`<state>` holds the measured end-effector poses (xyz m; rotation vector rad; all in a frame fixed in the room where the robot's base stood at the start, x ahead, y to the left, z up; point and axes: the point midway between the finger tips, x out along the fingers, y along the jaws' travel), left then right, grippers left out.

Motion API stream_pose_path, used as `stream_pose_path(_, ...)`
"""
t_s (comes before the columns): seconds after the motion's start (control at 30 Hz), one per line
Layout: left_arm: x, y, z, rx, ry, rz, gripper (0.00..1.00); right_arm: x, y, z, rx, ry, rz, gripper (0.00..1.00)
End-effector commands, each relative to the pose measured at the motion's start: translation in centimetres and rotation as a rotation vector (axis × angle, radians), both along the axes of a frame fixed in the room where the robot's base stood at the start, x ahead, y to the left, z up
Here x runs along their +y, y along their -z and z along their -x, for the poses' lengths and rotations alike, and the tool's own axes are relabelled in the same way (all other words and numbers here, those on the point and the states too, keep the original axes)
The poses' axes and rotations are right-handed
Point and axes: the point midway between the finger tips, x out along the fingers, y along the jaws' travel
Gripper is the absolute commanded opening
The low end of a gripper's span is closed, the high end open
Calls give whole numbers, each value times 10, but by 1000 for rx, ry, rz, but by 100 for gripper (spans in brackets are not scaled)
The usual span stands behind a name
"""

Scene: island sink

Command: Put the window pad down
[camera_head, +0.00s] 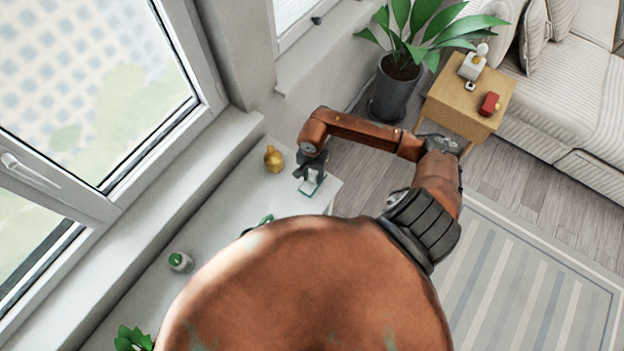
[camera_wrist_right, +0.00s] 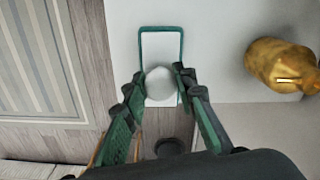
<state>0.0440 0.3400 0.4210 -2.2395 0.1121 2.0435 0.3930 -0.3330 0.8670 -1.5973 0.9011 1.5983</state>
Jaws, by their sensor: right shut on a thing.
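The window pad (camera_head: 309,187) is a white rectangular pad with a green rim and a pale round knob. My right gripper (camera_head: 311,172) is above it. In the right wrist view, the fingers of my right gripper (camera_wrist_right: 160,78) are closed on both sides of the knob of the window pad (camera_wrist_right: 161,47). The pad is over the right end of the white ledge (camera_head: 230,215), close to its edge. I cannot tell whether its underside touches the ledge. My left gripper is not in view.
A small green-and-white container (camera_head: 180,262) and a plant (camera_head: 131,339) are nearer. A potted plant (camera_head: 398,88) and wooden side table (camera_head: 468,97) stand beyond.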

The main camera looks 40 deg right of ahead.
Motion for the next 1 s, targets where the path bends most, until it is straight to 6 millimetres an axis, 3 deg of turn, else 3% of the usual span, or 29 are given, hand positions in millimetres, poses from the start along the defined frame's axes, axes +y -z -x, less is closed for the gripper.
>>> stream_pose_path(0.23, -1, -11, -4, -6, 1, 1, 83, 0, 29, -3, 1, 3, -3, 6)
stream_pose_path(0.67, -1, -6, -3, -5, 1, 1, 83, -1, 38, -3, -1, -1, 1, 6)
stream_pose_path(0.7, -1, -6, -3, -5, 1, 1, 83, -1, 37, -3, -1, 0, 1, 27)
stream_pose_path(0.93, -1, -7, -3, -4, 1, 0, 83, -1, 36, -3, 0, 0, 0, 43)
stream_pose_path(1.0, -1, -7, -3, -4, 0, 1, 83, -1, 36, -3, 0, 0, 0, 43)
